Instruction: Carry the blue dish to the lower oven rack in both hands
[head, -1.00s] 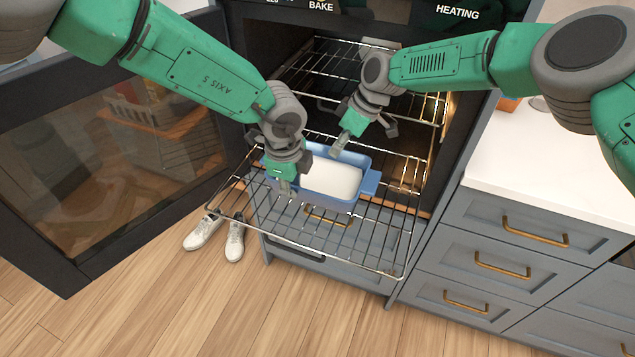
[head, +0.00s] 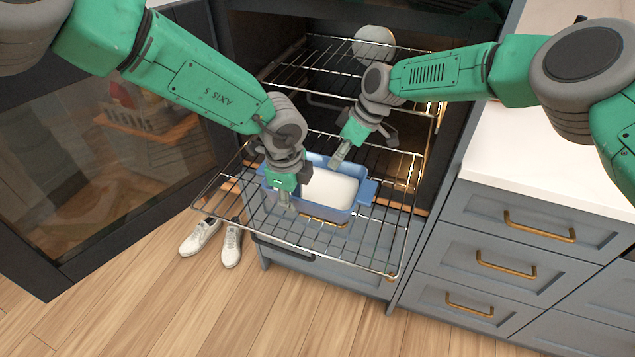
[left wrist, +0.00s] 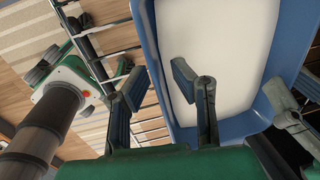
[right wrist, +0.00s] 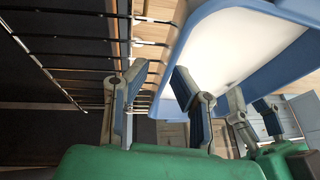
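The blue dish (head: 312,213) with a white inside sits over the pulled-out lower oven rack (head: 385,235); a blue lug (head: 369,188) shows at its right end. My left gripper (head: 292,192) is at its left end. In the left wrist view the left gripper's fingers (left wrist: 160,92) are spread, one outside the dish wall (left wrist: 152,50) and one over the white inside. My right gripper (head: 362,146) is at the dish's far side.
The oven door (head: 110,170) stands open at the left. An upper rack (head: 330,62) is inside the oven, with a pale round thing (head: 373,42) above it. White shoes (head: 215,240) lie on the floor by the rack. A white counter with drawers (head: 515,228) is at the right.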

